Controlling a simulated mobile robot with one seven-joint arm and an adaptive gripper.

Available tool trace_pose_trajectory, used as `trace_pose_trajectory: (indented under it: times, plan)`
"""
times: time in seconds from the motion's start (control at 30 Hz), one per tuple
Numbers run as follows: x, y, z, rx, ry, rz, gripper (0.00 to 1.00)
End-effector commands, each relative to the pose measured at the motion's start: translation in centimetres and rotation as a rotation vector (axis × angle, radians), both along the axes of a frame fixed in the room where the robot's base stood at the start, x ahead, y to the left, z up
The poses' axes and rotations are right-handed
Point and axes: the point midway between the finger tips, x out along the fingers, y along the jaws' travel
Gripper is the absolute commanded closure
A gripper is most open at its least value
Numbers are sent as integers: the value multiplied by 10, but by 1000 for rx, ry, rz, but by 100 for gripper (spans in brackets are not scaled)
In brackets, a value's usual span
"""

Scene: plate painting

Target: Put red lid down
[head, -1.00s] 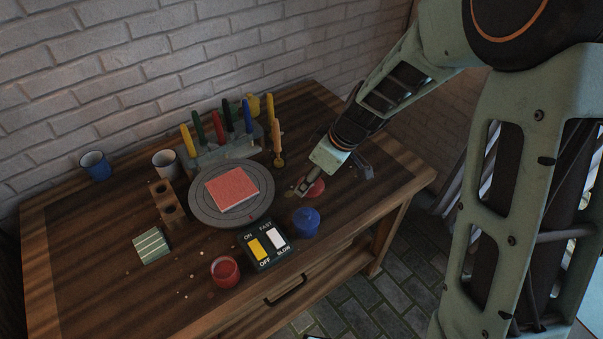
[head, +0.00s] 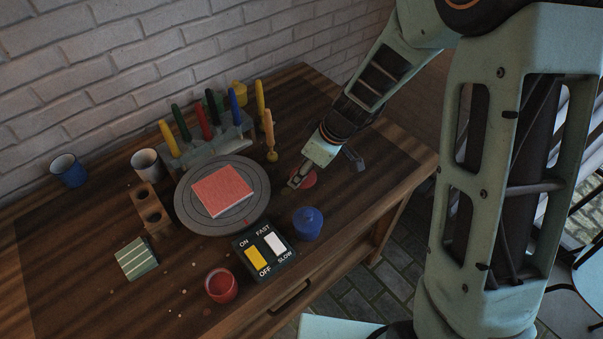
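The red lid (head: 308,179) is at the right part of the table, beside the turntable. My gripper (head: 294,184) is right at the lid's left side, low over the tabletop. The gripper's fingers partly cover the lid, and I cannot tell whether they are shut on it or apart from it. The lid looks very near or on the table surface. An open red paint jar (head: 221,285) stands at the table's front edge without a lid.
A turntable (head: 181,208) carries a red square plate. A blue jar (head: 308,223) and a switch box (head: 281,262) stand in front of my gripper. A rack of coloured brushes (head: 190,154) stands behind. Bare wood lies right of the lid.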

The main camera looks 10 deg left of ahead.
Motion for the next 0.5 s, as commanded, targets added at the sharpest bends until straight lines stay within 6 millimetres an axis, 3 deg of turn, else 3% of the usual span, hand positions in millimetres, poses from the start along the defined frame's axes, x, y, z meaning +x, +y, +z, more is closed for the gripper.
trace_pose_trajectory:
  times: [0.1,0.2,0.5]
  plan:
    - [-3,-2,-24,0,3,1,73]
    - [-5,-2,-33,0,3,2,73]
    - [-5,-2,-32,0,1,3,73]
